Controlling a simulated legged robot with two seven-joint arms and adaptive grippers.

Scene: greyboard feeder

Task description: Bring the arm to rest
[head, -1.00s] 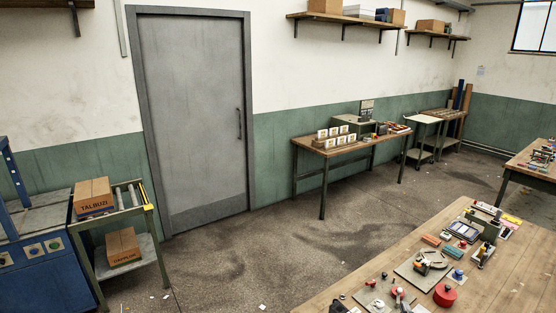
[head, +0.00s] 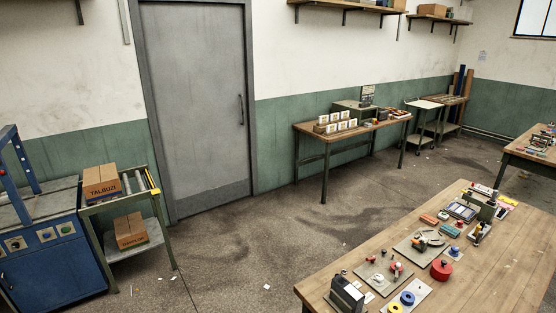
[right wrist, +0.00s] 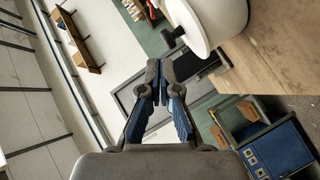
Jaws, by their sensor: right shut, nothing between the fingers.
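My right gripper (right wrist: 158,75) shows in the right wrist view, its dark fingers with blue pads closed together and empty. The wrist camera is tilted, so the room appears rotated around it. A pale rounded body stands close beyond the fingers at the upper right of that view; I cannot tell what it is. Neither gripper shows in the head view, and my left gripper is in no frame.
A wooden table (head: 500,262) with a red round part (head: 441,269) and several small parts fills the lower right. A bench (head: 322,136) stands by the wall. A roller cart (head: 119,199) with boxes and a blue machine (head: 52,265) stand left. Open floor lies between.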

